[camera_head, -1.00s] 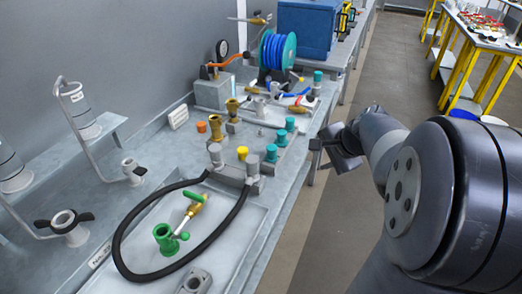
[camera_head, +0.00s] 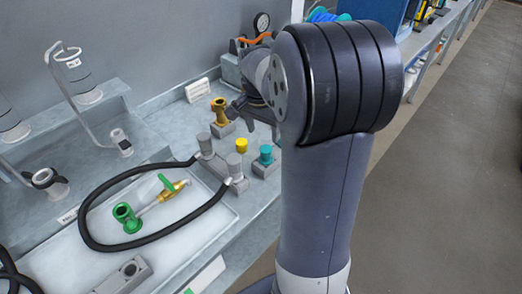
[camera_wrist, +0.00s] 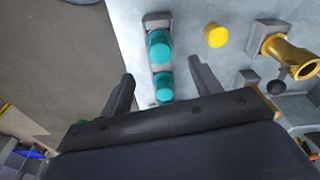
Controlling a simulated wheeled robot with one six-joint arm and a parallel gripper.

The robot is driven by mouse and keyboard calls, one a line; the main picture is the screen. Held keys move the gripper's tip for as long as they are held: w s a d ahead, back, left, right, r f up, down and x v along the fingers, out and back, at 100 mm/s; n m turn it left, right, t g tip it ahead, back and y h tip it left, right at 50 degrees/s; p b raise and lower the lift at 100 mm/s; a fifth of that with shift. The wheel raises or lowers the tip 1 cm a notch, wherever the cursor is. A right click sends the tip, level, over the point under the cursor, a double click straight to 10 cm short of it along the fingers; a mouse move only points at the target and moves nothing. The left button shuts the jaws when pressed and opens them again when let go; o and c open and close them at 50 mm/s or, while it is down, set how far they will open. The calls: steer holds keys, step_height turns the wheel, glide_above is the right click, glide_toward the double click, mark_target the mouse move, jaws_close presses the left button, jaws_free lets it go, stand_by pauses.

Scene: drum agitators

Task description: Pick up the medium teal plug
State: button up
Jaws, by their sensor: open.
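Teal plugs stand in a row of grey blocks. In the wrist view one teal plug (camera_wrist: 159,47) is ahead of my fingers, and another teal plug (camera_wrist: 163,86) is between them, partly hidden by my gripper's body. Which one is the medium plug I cannot tell. In the head view one teal plug (camera_head: 266,154) shows in its block, and my arm hides the others. My gripper (camera_wrist: 161,70) is open and empty, its fingers apart on either side of the row. In the head view my gripper (camera_head: 252,114) is above the bench behind that plug.
A yellow plug (camera_wrist: 215,35) and a brass fitting (camera_wrist: 288,55) stand right of the row in the wrist view. In the head view a black hose (camera_head: 140,243) loops around a green valve (camera_head: 126,217). The bench edge and open floor (camera_head: 440,190) are to the right.

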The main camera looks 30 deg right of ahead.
mark_target(266, 148)
steer(key=f, duration=0.4)
steer(key=shift+w+d, duration=0.1)
steer(key=shift+d, duration=0.1)
steer(key=shift+w+d+f+p, duration=0.1)
steer(key=shift+d+f+p, duration=0.1)
steer(key=shift+f, duration=0.8)
steer(key=shift+w+d+f+p, duration=0.1)
steer(key=shift+d+f+p, duration=0.1)
steer(key=shift+f, duration=0.75)
steer(key=shift+w+d+f+p, duration=0.1)
steer(key=shift+d+f+p, duration=0.1)
steer(key=shift+f, duration=0.8)
steer(key=c, duration=1.1)
